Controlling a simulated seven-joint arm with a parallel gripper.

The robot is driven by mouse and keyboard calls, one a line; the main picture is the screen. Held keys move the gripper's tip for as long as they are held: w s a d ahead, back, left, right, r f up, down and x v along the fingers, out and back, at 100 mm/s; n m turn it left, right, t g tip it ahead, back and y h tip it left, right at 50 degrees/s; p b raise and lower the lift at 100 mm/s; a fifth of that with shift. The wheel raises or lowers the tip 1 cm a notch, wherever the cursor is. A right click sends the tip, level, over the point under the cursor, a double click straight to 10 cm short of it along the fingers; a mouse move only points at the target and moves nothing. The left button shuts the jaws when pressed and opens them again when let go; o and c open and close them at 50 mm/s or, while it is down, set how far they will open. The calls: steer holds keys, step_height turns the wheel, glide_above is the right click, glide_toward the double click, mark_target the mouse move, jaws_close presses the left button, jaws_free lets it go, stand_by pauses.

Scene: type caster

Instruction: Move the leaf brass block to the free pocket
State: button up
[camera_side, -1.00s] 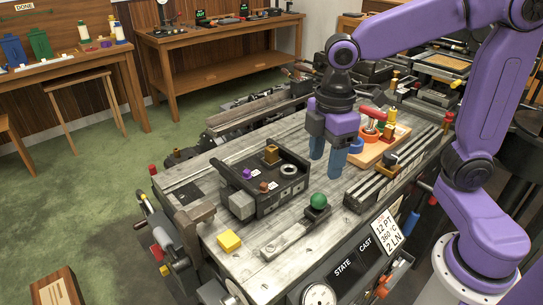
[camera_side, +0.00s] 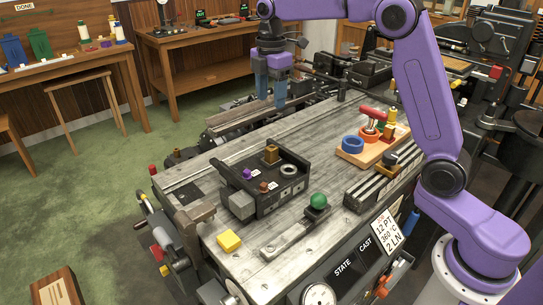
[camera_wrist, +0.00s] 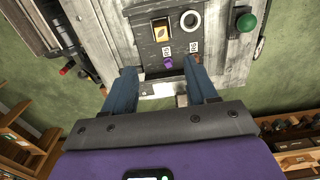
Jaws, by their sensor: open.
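The leaf brass block (camera_side: 271,155) stands on the dark tray (camera_side: 262,204) on the workbench. In the wrist view, the block's gold top (camera_wrist: 161,29) shows a dark leaf-like mark, on the same dark tray (camera_wrist: 146,40). My gripper (camera_side: 271,98) is raised above the far edge of the bench, behind and clear of the block. In the wrist view its blue fingers (camera_wrist: 160,68) are spread apart with nothing between them. I cannot tell which place is the free pocket.
A purple knob (camera_side: 247,174), a copper knob (camera_side: 264,187) and a pale ring (camera_side: 289,170) are on the tray. A wooden board (camera_side: 349,157) with a red handle (camera_side: 374,112) lies to the right.

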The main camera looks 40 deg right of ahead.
mark_target(271, 148)
step_height(271, 148, down, 17)
steer(key=shift+s+r, duration=0.1)
steer(key=shift+s, duration=0.05)
stand_by(0.5)
jaws_close()
steer(key=shift+r, duration=0.1)
